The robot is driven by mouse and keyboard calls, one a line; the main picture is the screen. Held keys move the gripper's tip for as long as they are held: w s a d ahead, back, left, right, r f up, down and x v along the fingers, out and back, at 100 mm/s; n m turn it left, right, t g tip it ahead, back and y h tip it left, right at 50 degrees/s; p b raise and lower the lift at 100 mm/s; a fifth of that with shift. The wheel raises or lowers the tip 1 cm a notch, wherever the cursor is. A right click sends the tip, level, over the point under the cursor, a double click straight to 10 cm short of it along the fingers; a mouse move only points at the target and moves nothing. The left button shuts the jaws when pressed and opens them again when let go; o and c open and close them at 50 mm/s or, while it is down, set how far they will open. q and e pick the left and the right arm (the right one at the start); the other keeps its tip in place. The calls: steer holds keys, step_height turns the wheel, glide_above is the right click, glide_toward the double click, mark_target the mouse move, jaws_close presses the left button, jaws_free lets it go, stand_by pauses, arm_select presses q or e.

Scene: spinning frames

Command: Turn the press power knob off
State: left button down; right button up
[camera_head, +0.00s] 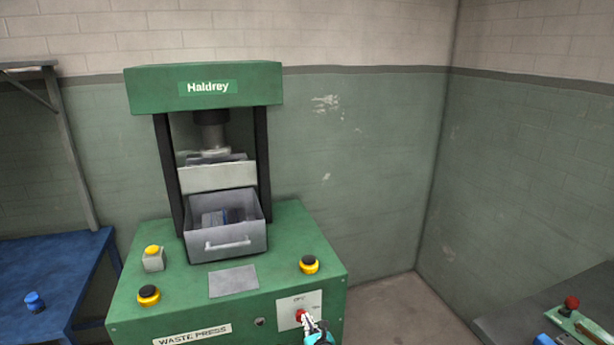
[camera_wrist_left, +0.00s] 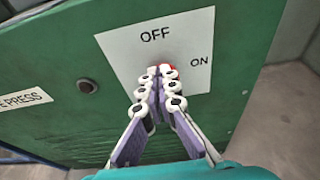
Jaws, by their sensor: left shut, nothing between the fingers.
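The green press (camera_head: 205,90), marked Haldrey, stands against the wall. A white plate (camera_head: 286,308) on its front carries the red power knob (camera_head: 299,314). In the left wrist view the plate (camera_wrist_left: 120,55) reads OFF above the knob and ON to its right. Only a bit of the red knob (camera_wrist_left: 170,69) shows there, behind the fingertips, so its setting cannot be read. My left gripper (camera_head: 306,319) is shut and empty, its tips (camera_wrist_left: 160,76) at the knob; whether they touch cannot be told. My right gripper is not in view.
An open grey drawer (camera_head: 226,242) sits under the press head. Yellow-based buttons (camera_head: 309,265) stand on the press top. A blue table (camera_head: 60,262) is at left, a dark bench (camera_head: 520,312) with a red knob at right. Floor shows between press and bench.

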arm_select(q)
steer(key=s, duration=0.1)
steer(key=s+d, duration=0.1)
steer(key=shift+s, duration=0.35)
steer(key=shift+a, duration=0.1)
steer(key=s+a+r+n+g, duration=0.3)
steer(key=s+a+r+n, duration=0.2)
steer(key=a+r+n, duration=0.4)
steer(key=s+a+r+n+g, duration=0.2)
steer(key=s+a+r+n, duration=0.4)
steer(key=r, duration=0.4)
steer(key=s+a+r+n+g+h, duration=0.1)
steer(key=s+n+h, duration=0.1)
steer(key=s+n, duration=0.6)
steer(key=s+a+r+n+g+h, duration=0.1)
steer(key=s+n, duration=0.8)
steer(key=s, duration=0.9)
steer(key=shift+a+h, duration=0.8)
